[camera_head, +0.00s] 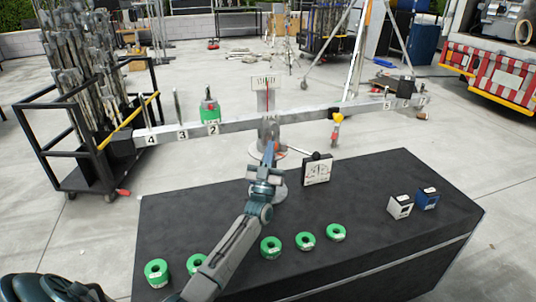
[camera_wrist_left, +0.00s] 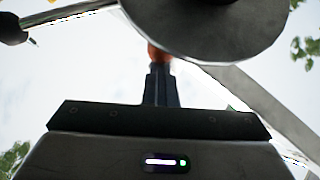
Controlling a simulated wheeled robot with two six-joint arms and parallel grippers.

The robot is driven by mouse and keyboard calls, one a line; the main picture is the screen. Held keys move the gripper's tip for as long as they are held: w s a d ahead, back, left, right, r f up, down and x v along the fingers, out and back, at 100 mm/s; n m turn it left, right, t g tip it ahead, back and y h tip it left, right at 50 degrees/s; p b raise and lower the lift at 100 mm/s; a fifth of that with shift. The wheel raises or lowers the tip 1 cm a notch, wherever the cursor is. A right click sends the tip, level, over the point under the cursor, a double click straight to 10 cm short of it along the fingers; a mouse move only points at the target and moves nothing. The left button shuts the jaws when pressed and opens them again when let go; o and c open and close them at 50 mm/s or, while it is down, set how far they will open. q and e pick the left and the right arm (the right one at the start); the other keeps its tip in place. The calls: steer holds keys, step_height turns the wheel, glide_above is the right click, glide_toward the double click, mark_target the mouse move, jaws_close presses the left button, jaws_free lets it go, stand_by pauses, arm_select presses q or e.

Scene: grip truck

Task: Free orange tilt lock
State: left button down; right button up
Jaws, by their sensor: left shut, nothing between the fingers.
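A long grey balance beam (camera_head: 240,124) with numbered marks rests on a central grey stand (camera_head: 279,190). My left gripper (camera_head: 270,150) reaches up to the hub of the beam in the head view. In the left wrist view its fingers (camera_wrist_left: 160,85) are together with nothing between them. A small orange part (camera_wrist_left: 159,53), probably the tilt lock, shows just beyond the fingertips, below a round grey disc (camera_wrist_left: 205,25). Whether the fingertips touch it I cannot tell. My right gripper is not in view.
Several green ring weights (camera_head: 305,240) lie on the black table (camera_head: 370,210). A white box (camera_head: 400,206) and a blue box (camera_head: 427,198) stand at its right. A small dial sign (camera_head: 317,170) stands beside the stand. A yellow and red piece (camera_head: 337,122) hangs from the beam.

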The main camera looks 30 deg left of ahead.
arm_select(q)
steer(key=shift+w+r, duration=0.15)
steer(key=shift+r, duration=0.1)
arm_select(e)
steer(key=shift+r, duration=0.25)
arm_select(q)
steer(key=s+d+f, duration=0.2)
steer(key=s, duration=0.5)
steer(key=s+d+f, duration=0.2)
steer(key=s, duration=0.6)
steer(key=shift+d, duration=0.35)
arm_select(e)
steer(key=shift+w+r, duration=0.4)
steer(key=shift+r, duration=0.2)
arm_select(q)
steer(key=shift+f, duration=0.1)
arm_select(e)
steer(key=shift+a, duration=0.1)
